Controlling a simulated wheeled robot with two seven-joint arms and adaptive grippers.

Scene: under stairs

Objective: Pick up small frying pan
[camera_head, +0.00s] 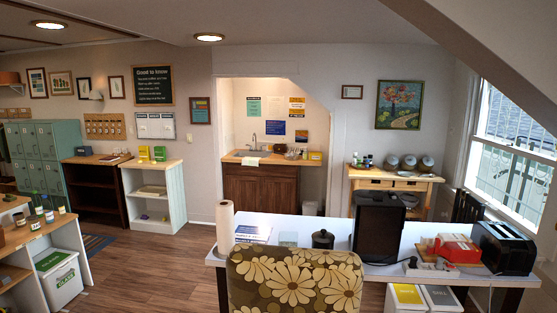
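I cannot make out a small frying pan anywhere in the head view. A small dark round vessel (322,240) stands on the white table (390,275) in front of me, but it looks like a lidded pot or canister. Neither of my grippers is in view.
A flowered chair back (294,280) blocks the table's near side. On the table are a paper roll (225,228), a tall black appliance (378,226), a red item (454,248) and a toaster (503,246). Wooden floor (160,262) is clear at left. A sink cabinet (260,187) stands behind.

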